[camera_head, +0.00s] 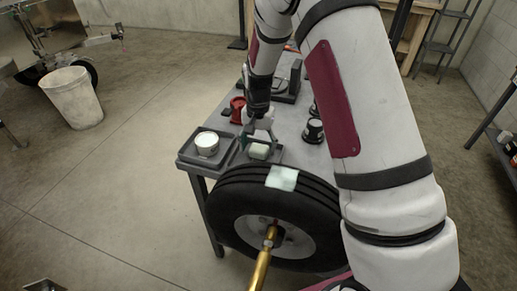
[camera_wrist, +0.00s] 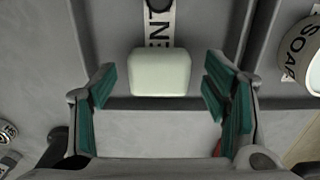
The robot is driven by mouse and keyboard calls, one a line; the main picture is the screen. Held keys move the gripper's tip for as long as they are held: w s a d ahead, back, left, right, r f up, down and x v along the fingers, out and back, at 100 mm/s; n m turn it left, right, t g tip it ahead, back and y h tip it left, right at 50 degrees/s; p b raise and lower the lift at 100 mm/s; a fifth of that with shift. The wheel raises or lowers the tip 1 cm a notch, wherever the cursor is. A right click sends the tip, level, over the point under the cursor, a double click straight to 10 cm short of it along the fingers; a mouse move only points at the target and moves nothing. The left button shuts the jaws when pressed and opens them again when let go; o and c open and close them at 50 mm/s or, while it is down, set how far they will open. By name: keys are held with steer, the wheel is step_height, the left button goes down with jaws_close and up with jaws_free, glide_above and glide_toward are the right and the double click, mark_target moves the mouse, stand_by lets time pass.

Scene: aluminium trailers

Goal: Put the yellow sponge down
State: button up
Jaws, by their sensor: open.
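A pale, off-white to greenish block (camera_wrist: 160,72), the only sponge-like thing near my gripper, sits on a grey tray (camera_wrist: 205,30); it does not look clearly yellow. It also shows in the head view (camera_head: 258,152), at the near end of the table. My gripper (camera_wrist: 160,88) is open, with one green-padded finger on each side of the block and a visible gap at both sides. The block's underside is hidden.
A white cup (camera_head: 207,144) labelled SOAP stands in a tray section beside the block. A black tyre (camera_head: 232,198) with a pale patch (camera_head: 282,178) is in front of the grey table (camera_head: 290,154). A red item (camera_head: 238,110) and dark cups (camera_head: 313,131) stand farther back.

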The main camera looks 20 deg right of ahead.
step_height(320, 180, up, 11)
steer(key=p, duration=0.3)
step_height(320, 180, up, 10)
steer(key=n+t, duration=0.1)
steer(key=n, duration=0.1)
glide_above(259, 148)
steer(key=s, duration=0.6)
steer(key=s+r+n+t, duration=0.2)
steer(key=s+r, duration=0.3)
steer(key=s, duration=0.8)
steer(key=s+r+n+t, duration=0.2)
steer(key=s+r, duration=0.3)
steer(key=s, duration=0.9)
steer(key=shift+d+n, duration=0.15)
steer(key=shift+n, duration=0.45)
